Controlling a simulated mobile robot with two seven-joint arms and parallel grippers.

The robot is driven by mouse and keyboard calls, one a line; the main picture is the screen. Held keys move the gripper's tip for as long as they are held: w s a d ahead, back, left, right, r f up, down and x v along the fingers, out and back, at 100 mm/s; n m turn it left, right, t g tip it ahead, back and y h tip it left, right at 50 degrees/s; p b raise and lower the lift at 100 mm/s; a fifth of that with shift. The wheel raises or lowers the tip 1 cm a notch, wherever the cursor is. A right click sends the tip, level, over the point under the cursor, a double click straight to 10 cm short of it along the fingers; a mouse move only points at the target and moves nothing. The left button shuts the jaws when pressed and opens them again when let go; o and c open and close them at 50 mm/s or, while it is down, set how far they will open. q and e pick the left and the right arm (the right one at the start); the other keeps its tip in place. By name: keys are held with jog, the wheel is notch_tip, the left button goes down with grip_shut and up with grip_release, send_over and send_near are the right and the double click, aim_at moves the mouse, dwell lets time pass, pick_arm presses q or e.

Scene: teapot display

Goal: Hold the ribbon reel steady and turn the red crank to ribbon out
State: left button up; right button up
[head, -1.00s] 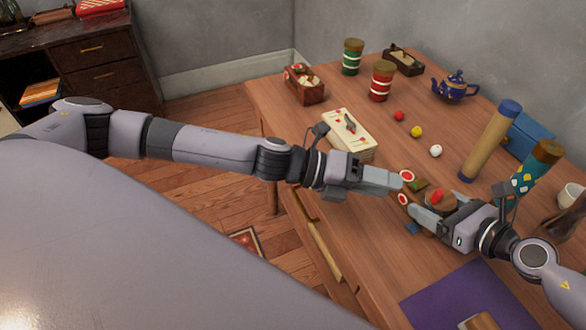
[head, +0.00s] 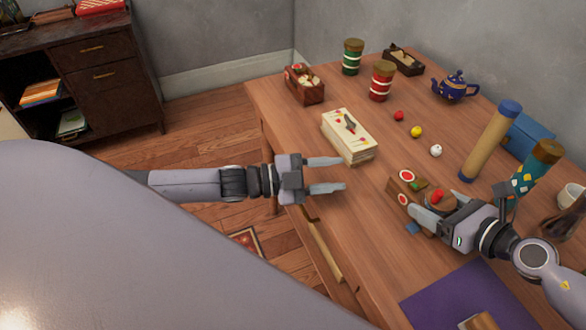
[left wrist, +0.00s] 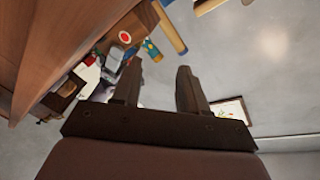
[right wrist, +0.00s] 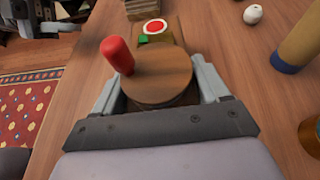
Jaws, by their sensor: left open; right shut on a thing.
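The ribbon reel (head: 405,178) is a wooden block with red-and-white round marks, lying on the table. Its round wooden disc (right wrist: 158,78) carries the red crank knob (right wrist: 117,55), which stands up at the disc's left edge in the right wrist view. The knob also shows in the head view (head: 437,196). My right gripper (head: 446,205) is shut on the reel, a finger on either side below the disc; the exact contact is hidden. My left gripper (head: 338,175) is open and empty, left of the reel and apart from it.
A stack of cards (head: 347,137) lies between the left gripper and the back of the table. Coloured balls (head: 417,132), a blue-capped tube (head: 490,142) and a teapot (head: 455,87) stand behind the reel. A purple mat (head: 460,298) lies in front.

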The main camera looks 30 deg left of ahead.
aim_at(437, 193)
pick_arm(q)
jog(key=s+a+f+n+t+y, duration=0.1)
jog(key=a+f+n+t+y, duration=0.1)
jog(key=a+n, duration=0.5)
jog(key=shift+a+f+n+t, duration=0.4)
jog(key=shift+a+f, duration=0.1)
jog(key=shift+a, duration=0.2)
jog(key=shift+d, duration=0.1)
